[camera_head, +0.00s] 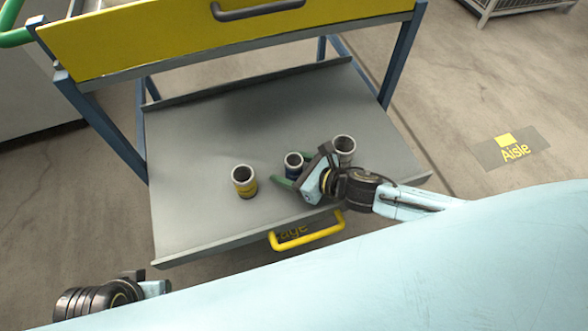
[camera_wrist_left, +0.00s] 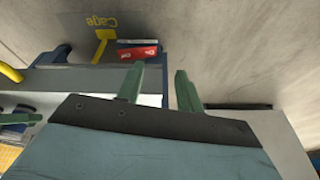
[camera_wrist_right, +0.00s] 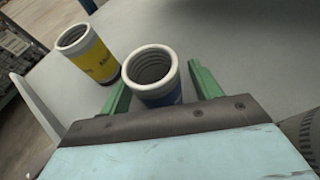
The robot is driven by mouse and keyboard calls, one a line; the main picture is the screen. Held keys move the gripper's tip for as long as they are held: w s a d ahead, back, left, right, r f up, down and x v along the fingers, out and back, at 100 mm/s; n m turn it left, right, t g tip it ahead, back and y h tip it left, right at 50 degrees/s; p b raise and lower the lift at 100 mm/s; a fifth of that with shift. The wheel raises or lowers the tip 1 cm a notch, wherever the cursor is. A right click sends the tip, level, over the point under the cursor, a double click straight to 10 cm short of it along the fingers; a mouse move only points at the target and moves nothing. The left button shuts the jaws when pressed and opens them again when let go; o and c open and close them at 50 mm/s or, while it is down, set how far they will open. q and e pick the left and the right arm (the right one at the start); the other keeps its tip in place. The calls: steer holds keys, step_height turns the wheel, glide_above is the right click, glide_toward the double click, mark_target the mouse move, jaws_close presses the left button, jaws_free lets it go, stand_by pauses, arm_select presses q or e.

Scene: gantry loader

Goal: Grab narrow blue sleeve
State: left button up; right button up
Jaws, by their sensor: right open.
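The narrow blue sleeve (camera_head: 293,164) stands upright on the grey shelf, between a yellow sleeve and a grey one. In the right wrist view the blue sleeve (camera_wrist_right: 153,78) shows its pale ribbed rim and a strip of blue side. My right gripper (camera_head: 292,168) is open, with one green finger on each side of the blue sleeve; I cannot tell whether they touch it. The sleeve's lower part is hidden by the gripper body in the right wrist view. My left gripper (camera_wrist_left: 158,85) is open and empty, away from the sleeves.
A yellow-banded sleeve (camera_head: 244,181) stands left of the blue one, and a grey sleeve (camera_head: 343,148) stands close behind my right gripper. The grey shelf (camera_head: 200,130) has free room at the left and back. A yellow handle (camera_head: 308,233) is at its front edge.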

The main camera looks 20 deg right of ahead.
steer(key=shift+w+a+f, duration=0.15)
steer(key=shift+w+a, duration=0.05)
steer(key=c, duration=1.2)
steer(key=shift+c, duration=0.2)
steer(key=shift+r, duration=0.25)
